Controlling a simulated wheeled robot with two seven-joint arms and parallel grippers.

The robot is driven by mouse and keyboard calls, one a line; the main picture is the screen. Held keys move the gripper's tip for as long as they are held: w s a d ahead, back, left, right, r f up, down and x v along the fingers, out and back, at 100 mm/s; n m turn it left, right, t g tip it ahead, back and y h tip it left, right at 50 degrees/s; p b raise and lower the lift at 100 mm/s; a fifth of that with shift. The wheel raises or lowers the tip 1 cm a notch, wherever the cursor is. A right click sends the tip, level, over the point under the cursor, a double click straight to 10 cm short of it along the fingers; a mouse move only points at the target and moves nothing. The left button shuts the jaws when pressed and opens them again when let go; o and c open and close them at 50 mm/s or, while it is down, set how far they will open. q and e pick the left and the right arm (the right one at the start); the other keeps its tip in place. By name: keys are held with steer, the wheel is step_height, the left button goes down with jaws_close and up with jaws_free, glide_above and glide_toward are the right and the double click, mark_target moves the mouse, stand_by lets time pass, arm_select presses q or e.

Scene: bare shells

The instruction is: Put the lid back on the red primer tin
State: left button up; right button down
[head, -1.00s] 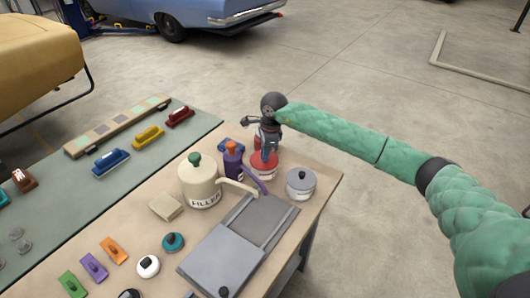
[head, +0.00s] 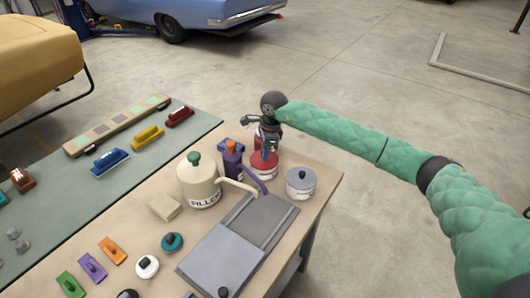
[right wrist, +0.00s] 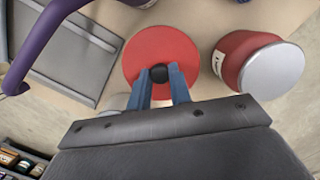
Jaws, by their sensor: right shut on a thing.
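My right gripper (right wrist: 160,88) is shut on the black knob (right wrist: 159,73) of a round red lid (right wrist: 160,45), one blue finger on each side. In the head view the gripper (head: 268,152) points down from above, and the red lid (head: 264,160) shows below it. A red tin with a pale label (head: 264,174) is directly under the lid. The lid looks level and at the tin's top, but I cannot tell whether it is fully seated. In the wrist view the lid hides what is under it. My left gripper is not in view.
Another red tin with a silver top (right wrist: 275,72) stands close behind. The purple bottle (head: 232,160) and the cream filler can (head: 199,182) are at left, a grey lidded tin (head: 300,184) at right. A grey tray (head: 258,222) lies in front. The table edge is near.

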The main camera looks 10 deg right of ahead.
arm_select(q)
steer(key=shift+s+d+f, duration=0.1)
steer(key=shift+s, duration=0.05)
arm_select(e)
steer(key=c, duration=0.7)
jaws_free()
steer(key=shift+r, duration=0.15)
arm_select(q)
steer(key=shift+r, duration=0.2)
arm_select(e)
steer(key=shift+r, duration=3.35)
jaws_close()
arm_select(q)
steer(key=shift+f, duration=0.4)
arm_select(e)
steer(key=shift+f, duration=0.45)
